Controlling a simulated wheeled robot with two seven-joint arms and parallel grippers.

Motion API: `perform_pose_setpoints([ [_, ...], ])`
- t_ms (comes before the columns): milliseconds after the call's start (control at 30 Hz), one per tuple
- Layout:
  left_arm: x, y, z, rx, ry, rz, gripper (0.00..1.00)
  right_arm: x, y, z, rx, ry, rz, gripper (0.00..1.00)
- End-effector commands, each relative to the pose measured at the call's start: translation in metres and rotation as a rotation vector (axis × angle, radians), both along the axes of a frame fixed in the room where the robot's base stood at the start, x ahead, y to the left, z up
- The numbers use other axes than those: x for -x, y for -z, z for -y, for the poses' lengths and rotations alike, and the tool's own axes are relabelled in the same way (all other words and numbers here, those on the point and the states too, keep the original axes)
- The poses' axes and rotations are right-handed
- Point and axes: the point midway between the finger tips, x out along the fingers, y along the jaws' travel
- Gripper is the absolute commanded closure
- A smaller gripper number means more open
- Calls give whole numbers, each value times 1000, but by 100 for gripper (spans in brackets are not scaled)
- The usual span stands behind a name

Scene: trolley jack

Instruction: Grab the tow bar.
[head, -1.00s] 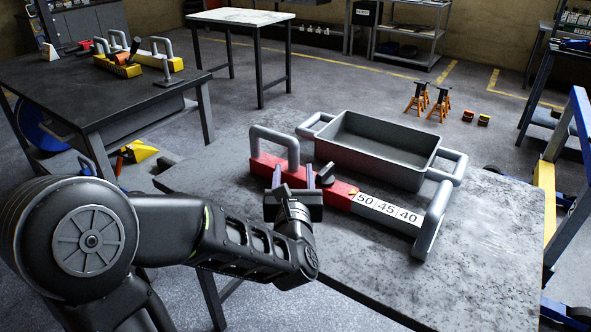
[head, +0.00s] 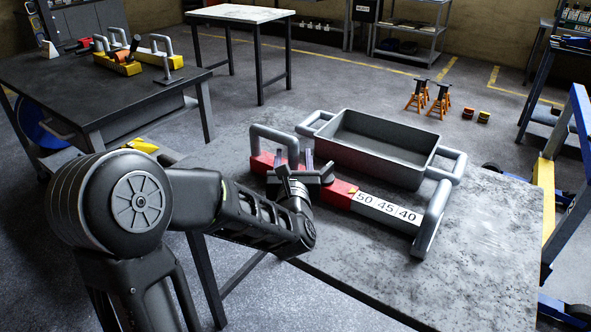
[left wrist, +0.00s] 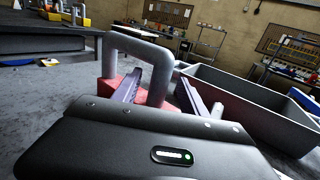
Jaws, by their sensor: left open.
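The tow bar (head: 378,207) lies on the grey table, a red bar with a numbered white scale and an upright grey handle at each end. My left gripper (head: 294,162) is open and empty at the bar's red end, close to the left handle (head: 272,132). In the left wrist view my left gripper's fingers (left wrist: 158,93) point at that handle (left wrist: 145,48), with its right post showing between them. I cannot tell how far the post is from the fingertips. The wrist hides part of the red bar. My right gripper is not in view.
A grey two-handled bin (head: 385,145) stands right behind the bar. The front of the table (head: 465,255) is clear. A dark bench (head: 60,85) with yellow bars is at the left. Orange jack stands (head: 430,98) are on the floor behind.

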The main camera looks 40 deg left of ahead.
Motion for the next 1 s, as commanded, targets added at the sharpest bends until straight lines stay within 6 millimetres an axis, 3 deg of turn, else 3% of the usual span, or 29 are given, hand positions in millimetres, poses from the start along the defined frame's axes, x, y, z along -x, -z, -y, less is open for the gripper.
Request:
perform_pose_setpoints([
  [167,-14,0,-9,1,0,1,50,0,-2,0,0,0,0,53],
  [733,-14,0,-9,1,1,1,50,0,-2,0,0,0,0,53],
  [1000,-14,0,-9,1,1,1,70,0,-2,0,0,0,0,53],
])
